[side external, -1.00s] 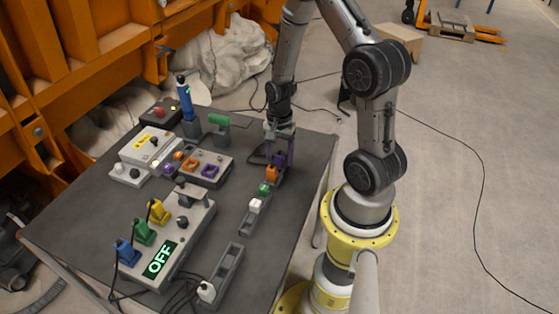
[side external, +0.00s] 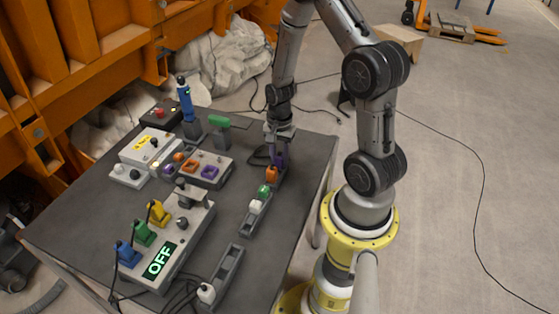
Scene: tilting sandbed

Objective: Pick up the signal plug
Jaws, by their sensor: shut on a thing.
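My gripper (side external: 279,146) points down at the far end of a narrow dark rack (side external: 250,222). It is shut on a small purple plug (side external: 280,159), whose lower part is largely hidden in the rack end. An orange plug (side external: 272,174), a green plug (side external: 264,190) and a white plug (side external: 256,207) stand in a row along the same rack, nearer the camera. None of them carries a readable label, so I cannot tell by marking which is the signal plug.
A box with orange and purple sockets (side external: 203,169) stands left of my gripper. A second rack (side external: 228,272) with a white plug and cables lies in front.

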